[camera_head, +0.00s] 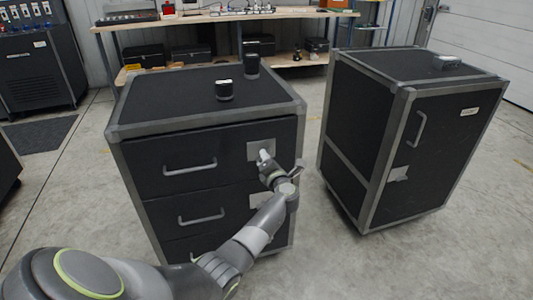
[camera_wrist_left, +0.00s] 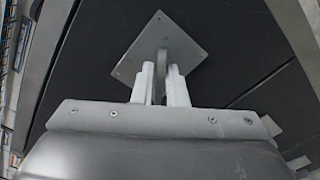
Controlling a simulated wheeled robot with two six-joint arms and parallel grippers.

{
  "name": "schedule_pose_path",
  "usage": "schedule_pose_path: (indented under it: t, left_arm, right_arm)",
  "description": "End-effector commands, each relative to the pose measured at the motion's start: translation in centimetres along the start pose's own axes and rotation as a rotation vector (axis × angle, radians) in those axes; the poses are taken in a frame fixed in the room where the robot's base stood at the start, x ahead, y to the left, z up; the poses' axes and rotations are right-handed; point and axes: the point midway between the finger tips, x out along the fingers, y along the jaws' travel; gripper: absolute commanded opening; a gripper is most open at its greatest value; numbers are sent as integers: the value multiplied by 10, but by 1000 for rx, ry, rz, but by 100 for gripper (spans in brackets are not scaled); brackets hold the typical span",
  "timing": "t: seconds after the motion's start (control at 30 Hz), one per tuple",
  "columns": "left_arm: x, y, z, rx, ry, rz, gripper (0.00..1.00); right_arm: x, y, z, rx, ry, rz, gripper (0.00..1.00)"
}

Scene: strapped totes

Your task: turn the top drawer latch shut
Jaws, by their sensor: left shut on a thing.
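The top drawer (camera_head: 183,160) is the uppermost in the black cabinet with grey edges, and its front sits flush. Its latch plate (camera_head: 257,146) is a light metal square at the drawer's right side. In the left wrist view the plate (camera_wrist_left: 158,50) looks like a diamond, with the latch handle (camera_wrist_left: 160,64) standing out from its middle. My left gripper (camera_head: 264,157) reaches the latch from the front. Its two pale fingers (camera_wrist_left: 160,84) are shut on the latch handle, one on each side. The fingers hide part of the handle. My right gripper is not in view.
A second black cabinet (camera_head: 405,130) with a door stands to the right, with a gap between the cabinets. A workbench (camera_head: 220,16) stands behind.

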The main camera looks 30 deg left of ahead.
Motion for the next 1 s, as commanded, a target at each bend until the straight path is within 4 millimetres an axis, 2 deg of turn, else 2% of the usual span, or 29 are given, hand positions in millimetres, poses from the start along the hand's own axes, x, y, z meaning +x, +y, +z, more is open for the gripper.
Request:
schedule_pose_path:
  t: [0.03, 0.1, 0.5, 0.8, 1.0]
  left_arm:
    - [0, 3, 3, 44, 0, -3, 0]
    - [0, 3, 3, 112, 1, -3, 0]
    - [0, -1, 1, 442, 1, -3, 0]
    - [0, -3, 0, 581, 0, -1, 0]
    - [0, -4, -1, 615, 0, -1, 0]
  right_arm:
    - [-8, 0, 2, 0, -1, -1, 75]
    - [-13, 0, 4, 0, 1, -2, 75]
    - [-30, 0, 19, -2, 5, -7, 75]
    - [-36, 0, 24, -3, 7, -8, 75]
    - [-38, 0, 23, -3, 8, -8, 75]
